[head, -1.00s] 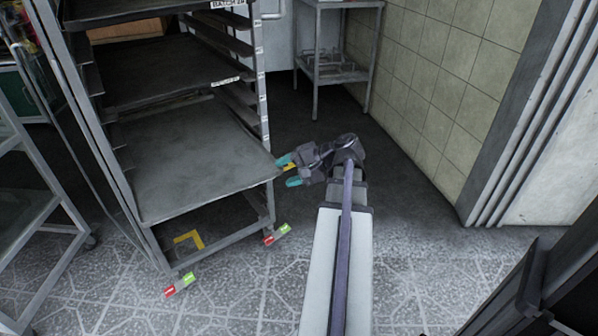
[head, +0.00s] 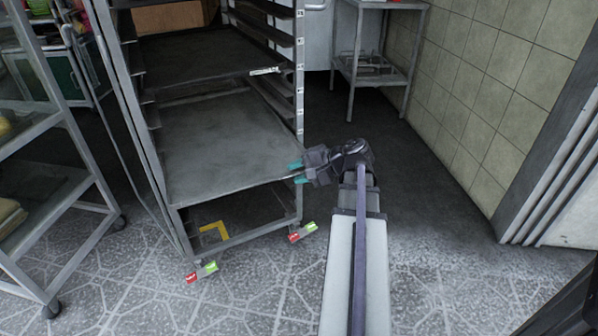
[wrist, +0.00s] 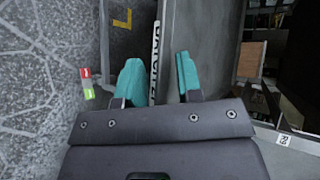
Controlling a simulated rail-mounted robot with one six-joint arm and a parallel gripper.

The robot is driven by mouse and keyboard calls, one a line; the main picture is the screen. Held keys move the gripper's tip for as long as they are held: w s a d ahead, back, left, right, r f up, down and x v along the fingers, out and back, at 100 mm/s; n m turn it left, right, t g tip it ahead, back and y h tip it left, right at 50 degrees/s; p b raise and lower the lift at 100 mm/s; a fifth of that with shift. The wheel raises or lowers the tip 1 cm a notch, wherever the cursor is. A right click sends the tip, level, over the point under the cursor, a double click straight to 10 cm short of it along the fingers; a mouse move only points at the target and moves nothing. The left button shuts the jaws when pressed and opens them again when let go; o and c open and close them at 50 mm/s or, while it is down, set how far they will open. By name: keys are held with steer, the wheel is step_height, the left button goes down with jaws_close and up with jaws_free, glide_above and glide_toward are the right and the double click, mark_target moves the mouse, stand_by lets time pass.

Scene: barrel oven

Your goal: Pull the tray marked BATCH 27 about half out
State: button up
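A wide grey tray (head: 225,140) sits low in the metal rack, its front edge at about the rack's front posts. My gripper (head: 298,172) is at its front right corner, with one teal finger above the edge and one below. In the wrist view the fingers (wrist: 158,72) stand apart on either side of the tray's edge. A white label (wrist: 154,62) starting "BATCH 2" lies between them, its last character hard to read. Gaps show on both sides of the edge, so my gripper looks open around it, not clamped.
Another tray with a small label (head: 264,71) sits higher in the rack (head: 300,70). Red and green casters (head: 202,272) stand at the rack's foot. A shelf cart (head: 60,130) is at left, a metal table (head: 378,75) behind. The floor in front is clear.

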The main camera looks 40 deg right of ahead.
jaws_close()
steer(key=shift+s, duration=0.1)
stand_by(0.3)
steer(key=s+a, duration=0.1)
steer(key=s, duration=0.5)
steer(key=shift+s+a, duration=0.35)
steer(key=o, duration=0.5)
jaws_free()
